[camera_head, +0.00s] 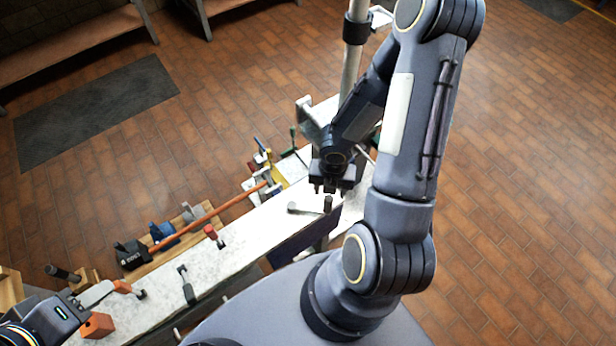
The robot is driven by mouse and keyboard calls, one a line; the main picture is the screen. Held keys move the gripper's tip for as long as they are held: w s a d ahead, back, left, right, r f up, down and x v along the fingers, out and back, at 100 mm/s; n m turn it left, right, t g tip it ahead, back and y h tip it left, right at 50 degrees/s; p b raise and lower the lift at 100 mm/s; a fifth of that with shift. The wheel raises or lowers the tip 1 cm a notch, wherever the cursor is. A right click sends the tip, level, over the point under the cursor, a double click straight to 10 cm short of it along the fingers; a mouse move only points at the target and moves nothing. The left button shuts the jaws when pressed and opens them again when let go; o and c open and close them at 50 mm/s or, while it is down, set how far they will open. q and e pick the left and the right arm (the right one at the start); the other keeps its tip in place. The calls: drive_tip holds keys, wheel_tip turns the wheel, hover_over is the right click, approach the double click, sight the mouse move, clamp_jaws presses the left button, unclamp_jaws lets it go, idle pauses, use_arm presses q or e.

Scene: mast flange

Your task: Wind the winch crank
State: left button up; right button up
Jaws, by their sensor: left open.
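The winch crank (304,208) is a short grey arm with an upright dark handle (328,203), near the far end of the white bench. My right gripper (331,188) points down just above that handle, with its fingers apart; I cannot tell whether it touches the handle. My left gripper (106,307) is low at the left edge, over the near end of the bench, far from the crank. It is open and nothing shows in it. The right forearm hides part of the area behind the crank.
A pale mast (350,70) rises behind the crank. The white bench (245,235) carries a long orange-brown rod (215,213), a red-topped tool (212,234), a dark clamp (186,286) and blue tools (163,233). The brick floor (530,200) at right is clear.

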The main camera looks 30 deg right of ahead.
sight(329, 198)
wheel_tip(329, 198, down, 8)
drive_tip(key=b, duration=0.7)
drive_tip(key=shift+b, duration=0.35)
drive_tip(key=shift+r, duration=0.1)
drive_tip(key=shift+c, duration=0.5)
drive_tip(key=c, duration=1)
